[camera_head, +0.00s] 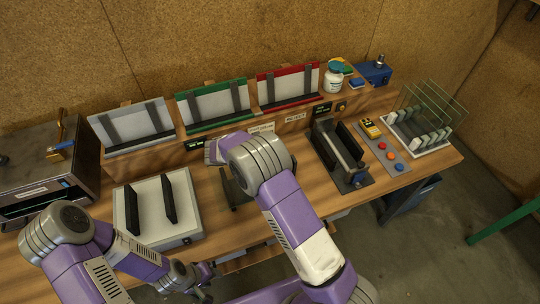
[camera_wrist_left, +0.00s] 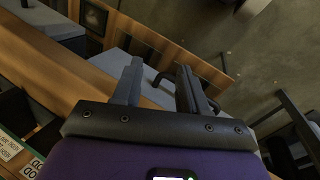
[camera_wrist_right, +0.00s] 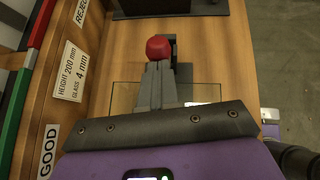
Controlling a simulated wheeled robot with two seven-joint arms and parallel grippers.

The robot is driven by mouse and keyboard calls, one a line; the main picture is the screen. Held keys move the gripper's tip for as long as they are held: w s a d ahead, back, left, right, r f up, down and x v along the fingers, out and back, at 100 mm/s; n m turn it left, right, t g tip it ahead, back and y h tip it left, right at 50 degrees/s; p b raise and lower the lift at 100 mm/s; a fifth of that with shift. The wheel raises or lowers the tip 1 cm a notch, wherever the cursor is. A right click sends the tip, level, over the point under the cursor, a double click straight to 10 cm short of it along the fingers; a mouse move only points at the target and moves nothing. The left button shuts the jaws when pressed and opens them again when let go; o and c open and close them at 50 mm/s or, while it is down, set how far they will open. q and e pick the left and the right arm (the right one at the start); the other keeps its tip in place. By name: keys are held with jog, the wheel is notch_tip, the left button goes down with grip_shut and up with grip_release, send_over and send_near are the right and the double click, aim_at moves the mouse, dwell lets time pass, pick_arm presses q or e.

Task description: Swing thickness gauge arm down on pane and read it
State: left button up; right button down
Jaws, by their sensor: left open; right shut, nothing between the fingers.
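In the right wrist view a red knob (camera_wrist_right: 158,48) shows just past the tips of my right gripper (camera_wrist_right: 160,70), which is shut and empty. Whether the tips touch the knob cannot be told. A dark gauge arm part (camera_wrist_right: 183,74) shows beside the fingers. A clear glass pane (camera_wrist_right: 124,97) shows its edges beneath the gripper. In the head view my right arm hides most of the gauge; a dark part of its stand (camera_head: 234,193) shows. My left gripper (camera_head: 203,279) is open and empty off the table's front edge; it also shows in the left wrist view (camera_wrist_left: 158,80).
A white fixture with two black bars (camera_head: 183,238) stands left of the gauge. A dark cradle (camera_head: 324,137) and a button panel (camera_head: 390,152) are to the right. A glass rack (camera_head: 446,146) stands at the far right. Green (camera_head: 182,107) and red-edged (camera_head: 262,81) trays line the back.

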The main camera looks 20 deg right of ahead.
jog(key=a, duration=0.2)
jog(key=a+f, duration=0.1)
jog(key=a, duration=0.1)
jog(key=shift+s+a, duration=0.1)
jog(key=shift+s, duration=0.25)
jog(key=v, duration=1)
jog(key=shift+b, duration=0.45)
jog(key=shift+f, duration=0.1)
